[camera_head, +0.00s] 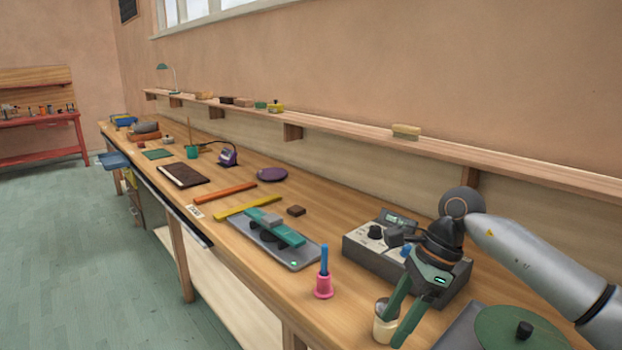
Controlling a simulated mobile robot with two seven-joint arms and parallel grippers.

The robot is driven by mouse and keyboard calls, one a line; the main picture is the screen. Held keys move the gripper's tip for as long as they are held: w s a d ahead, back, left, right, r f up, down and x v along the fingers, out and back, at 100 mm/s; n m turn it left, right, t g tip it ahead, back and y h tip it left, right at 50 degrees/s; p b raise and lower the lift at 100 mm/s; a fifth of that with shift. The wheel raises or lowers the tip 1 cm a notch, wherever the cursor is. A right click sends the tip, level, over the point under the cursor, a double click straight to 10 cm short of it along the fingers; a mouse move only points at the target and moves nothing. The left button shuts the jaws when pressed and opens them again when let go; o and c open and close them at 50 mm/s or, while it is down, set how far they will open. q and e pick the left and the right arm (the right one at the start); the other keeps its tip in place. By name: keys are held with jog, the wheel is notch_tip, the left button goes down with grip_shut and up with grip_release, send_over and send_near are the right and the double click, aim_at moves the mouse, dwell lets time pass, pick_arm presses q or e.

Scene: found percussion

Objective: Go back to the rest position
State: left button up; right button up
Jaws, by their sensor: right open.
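My right gripper (391,330) comes in from the right on my grey arm and points down over the near end of the wooden workbench (285,290). Its two green fingers are apart. My left gripper is not in view.
A grey box with knobs (362,245) stands behind my right gripper, and a green disc (515,333) lies to its right. A pink bell with a blue handle (323,285) stands left. A grey tray (300,258) lies beyond. A wall shelf (350,135) runs behind.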

jog(key=s+a+m+t+y, duration=0.1)
jog(key=s+a+m+y, duration=0.1)
jog(key=a+m+y, duration=0.3)
jog(key=s+a+m+t+y+p, duration=0.1)
jog(key=s+a+m+y, duration=0.25)
jog(key=a+y, duration=0.3)
jog(key=s+a+m+t+y, duration=0.1)
jog(key=a+m+y, duration=0.35)
jog(key=a, duration=0.25)
jog(key=w+d+f+m+t+h+p, duration=0.1)
jog(key=d+f+m+t+h, duration=0.5)
jog(key=m, duration=0.7)
jog(key=w+d+f+m+t+h, duration=0.1)
jog(key=d+f+m+t+h, duration=0.35)
jog(key=m+t, duration=0.65)
jog(key=s+d+f+m+g+h, duration=0.4)
jog(key=s+f+m, duration=0.3)
jog(key=s+f, duration=0.2)
jog(key=s+d+f+m+g+h, duration=0.4)
jog(key=s+d+f+m+g, duration=0.1)
jog(key=s+f, duration=0.4)
notch_tip(320, 180, down, 2)
jog(key=d+m+p, duration=0.1)
jog(key=m, duration=0.1)
jog(key=shift+s+d+f+m+g, duration=0.2)
jog(key=shift+d+m+g, duration=0.1)
jog(key=shift+d+m, duration=0.1)
